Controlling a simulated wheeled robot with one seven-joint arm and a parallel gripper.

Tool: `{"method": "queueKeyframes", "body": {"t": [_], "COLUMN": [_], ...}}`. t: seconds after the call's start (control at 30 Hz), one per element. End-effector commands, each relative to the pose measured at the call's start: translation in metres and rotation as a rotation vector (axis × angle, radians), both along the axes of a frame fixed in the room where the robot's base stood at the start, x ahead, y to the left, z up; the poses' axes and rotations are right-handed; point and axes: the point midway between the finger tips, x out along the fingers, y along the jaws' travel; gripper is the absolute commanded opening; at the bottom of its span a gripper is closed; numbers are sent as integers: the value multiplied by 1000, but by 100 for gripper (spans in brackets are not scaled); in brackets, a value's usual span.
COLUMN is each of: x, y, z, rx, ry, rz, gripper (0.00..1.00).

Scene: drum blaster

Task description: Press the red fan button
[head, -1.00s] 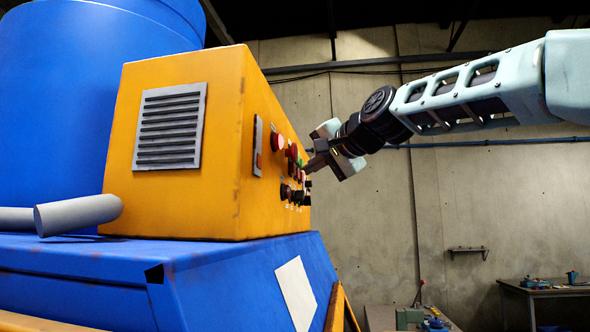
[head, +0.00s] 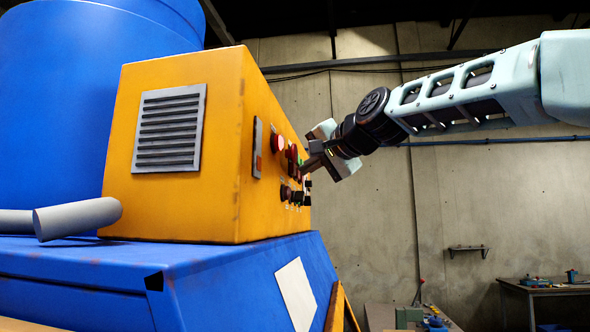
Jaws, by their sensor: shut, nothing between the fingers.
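The orange control box (head: 215,205) stands on the blue machine body at left. Its right-hand face, seen at a steep slant, carries several red, green and black buttons. A large red button (head: 277,145) is nearest to me, with more red buttons (head: 292,155) behind it. My gripper (head: 303,168) is shut and empty, its tips at the panel among the red and green buttons. I cannot tell which button is the fan button, nor whether the fingertips touch one.
A blue drum (head: 95,105) rises behind the box. A grey pipe (head: 78,218) lies at its left. Workbenches (head: 548,288) stand far off at lower right.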

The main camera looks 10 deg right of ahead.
Motion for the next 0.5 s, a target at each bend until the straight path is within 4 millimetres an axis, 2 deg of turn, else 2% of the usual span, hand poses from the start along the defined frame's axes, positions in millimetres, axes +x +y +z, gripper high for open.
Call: {"method": "queueKeyframes", "body": {"t": [0.5], "x": [2], "y": [4], "z": [0], "rx": [0], "ry": [1], "rz": [-1], "gripper": [0]}}
